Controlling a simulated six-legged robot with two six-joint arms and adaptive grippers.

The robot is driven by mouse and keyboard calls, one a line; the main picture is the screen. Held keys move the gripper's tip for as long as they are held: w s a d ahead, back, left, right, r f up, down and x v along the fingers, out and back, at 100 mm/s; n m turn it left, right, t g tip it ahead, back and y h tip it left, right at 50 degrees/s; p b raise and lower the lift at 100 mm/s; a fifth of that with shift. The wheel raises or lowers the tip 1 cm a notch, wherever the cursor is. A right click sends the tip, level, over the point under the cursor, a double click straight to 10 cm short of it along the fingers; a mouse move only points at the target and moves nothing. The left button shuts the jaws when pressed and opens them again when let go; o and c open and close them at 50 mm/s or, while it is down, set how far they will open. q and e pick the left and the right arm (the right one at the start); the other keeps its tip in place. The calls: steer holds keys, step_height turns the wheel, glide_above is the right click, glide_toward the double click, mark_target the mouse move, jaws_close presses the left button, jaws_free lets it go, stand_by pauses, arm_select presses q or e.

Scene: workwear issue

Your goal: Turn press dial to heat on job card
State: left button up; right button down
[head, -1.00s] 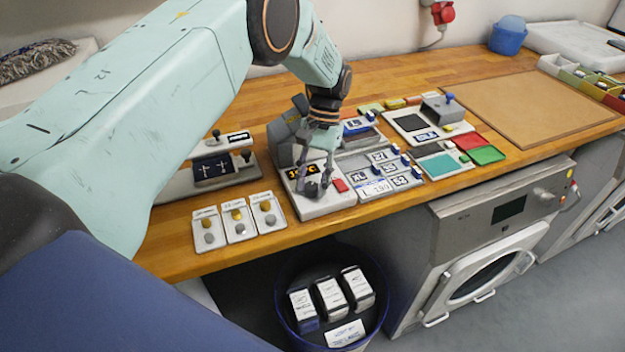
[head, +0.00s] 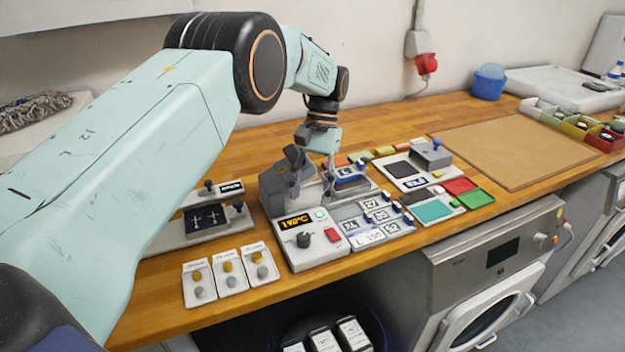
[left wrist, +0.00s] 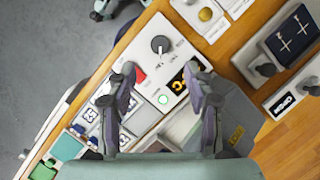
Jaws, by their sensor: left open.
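The black press dial (head: 304,240) sits on the front of the white and grey press (head: 330,253). Its orange display (head: 296,221) appears to read 190°C, and a green light (head: 319,214) glows beside it. My left gripper (head: 313,192) is open and empty, above and behind the dial and apart from it. In the left wrist view the dial (left wrist: 160,45) shows just beyond the spread fingertips (left wrist: 159,72). A white card (head: 368,237) right of the press may be the job card; its print is too small to read surely. My right gripper is out of view.
A red button (head: 332,235) is right of the dial. Size tiles (head: 382,215) lie in a tray further right. Several small cards with buttons (head: 228,272) lie left of the press. A brown mat (head: 520,150) leaves clear room at the right.

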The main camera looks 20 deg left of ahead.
arm_select(q)
steer(key=shift+v, duration=1.25)
steer(key=shift+f, duration=0.1)
